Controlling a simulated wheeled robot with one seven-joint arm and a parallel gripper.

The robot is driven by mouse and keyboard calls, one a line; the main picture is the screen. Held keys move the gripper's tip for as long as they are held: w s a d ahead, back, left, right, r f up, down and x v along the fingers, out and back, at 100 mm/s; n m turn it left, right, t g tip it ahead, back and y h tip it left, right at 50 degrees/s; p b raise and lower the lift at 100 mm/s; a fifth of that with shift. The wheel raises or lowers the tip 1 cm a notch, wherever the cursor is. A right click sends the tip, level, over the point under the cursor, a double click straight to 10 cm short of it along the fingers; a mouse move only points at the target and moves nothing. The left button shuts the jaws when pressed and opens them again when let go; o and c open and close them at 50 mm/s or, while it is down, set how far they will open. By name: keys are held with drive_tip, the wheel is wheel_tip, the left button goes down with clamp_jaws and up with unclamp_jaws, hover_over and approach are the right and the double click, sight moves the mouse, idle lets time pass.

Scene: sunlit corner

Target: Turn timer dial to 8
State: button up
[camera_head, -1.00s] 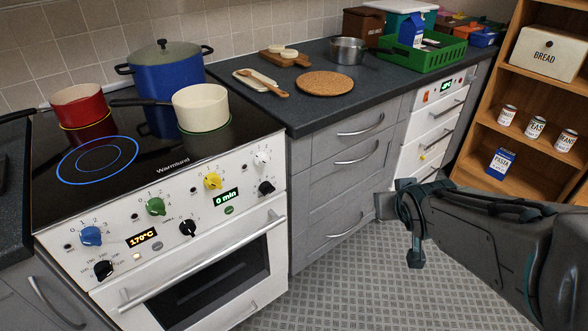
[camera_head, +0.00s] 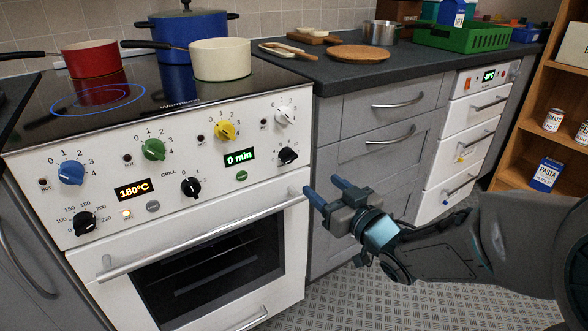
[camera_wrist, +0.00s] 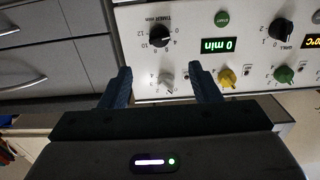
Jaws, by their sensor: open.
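The timer dial (camera_head: 288,155) is a black knob at the right of the white oven panel. In the wrist view the timer dial (camera_wrist: 159,37) appears upside down, with "TIMER min" and numbers around it. The green timer display (camera_head: 240,158) reads 0 min and also shows in the wrist view (camera_wrist: 228,46). My gripper (camera_head: 326,188) is open and empty, to the lower right of the dial and apart from it. In the wrist view my gripper (camera_wrist: 160,78) has its fingertips either side of the white knob (camera_wrist: 166,79), with the timer dial just beyond.
The oven handle (camera_head: 205,236) runs below the panel, its right end close to my fingertips. Yellow (camera_head: 225,131), green (camera_head: 153,149) and blue (camera_head: 71,173) knobs sit on the panel. A cream pan (camera_head: 221,62) stands on the hob above. Grey drawers (camera_head: 375,130) stand to the right.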

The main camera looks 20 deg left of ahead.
sight(292, 160)
drive_tip(key=b+x, duration=0.3)
drive_tip(key=x, duration=1)
drive_tip(key=shift+w+b, duration=0.1)
drive_tip(key=shift+b, duration=0.3)
drive_tip(key=shift+c, duration=0.4)
drive_tip(key=c, duration=0.9)
